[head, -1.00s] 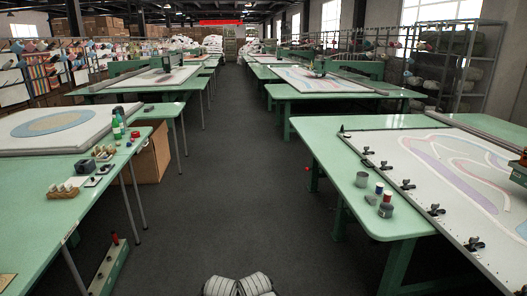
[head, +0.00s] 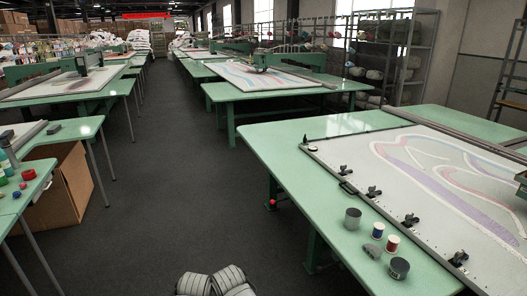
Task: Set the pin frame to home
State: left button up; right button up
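The pin frame (head: 402,176) is a flat grey-white panel with a dark edge, lying on the green table at the right. It carries a pattern of pink, purple and light curves. Several black clamps, one of them a clamp (head: 373,191), line its near left edge. The frame runs out of view at the right, and any home mark cannot be made out. Neither of my grippers can be seen; only grey striped parts, seemingly mine, show at the bottom edge.
A grey cup (head: 352,219), a blue-topped spool (head: 378,230), a red-topped spool (head: 392,243) and a dark tin (head: 399,268) stand beside the frame on the green table (head: 290,150). A cardboard box (head: 62,190) is under the left table. The dark aisle floor (head: 170,180) is clear.

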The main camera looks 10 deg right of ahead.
aim_at(462, 193)
jog(key=i+j+z, duration=0.15)
jog(key=i, duration=1.2)
jog(key=i+z, duration=0.95)
jog(key=z, duration=0.15)
jog(key=i+z, duration=0.25)
jog(key=z, duration=0.15)
jog(key=i+z, duration=0.2)
jog(key=z, duration=0.15)
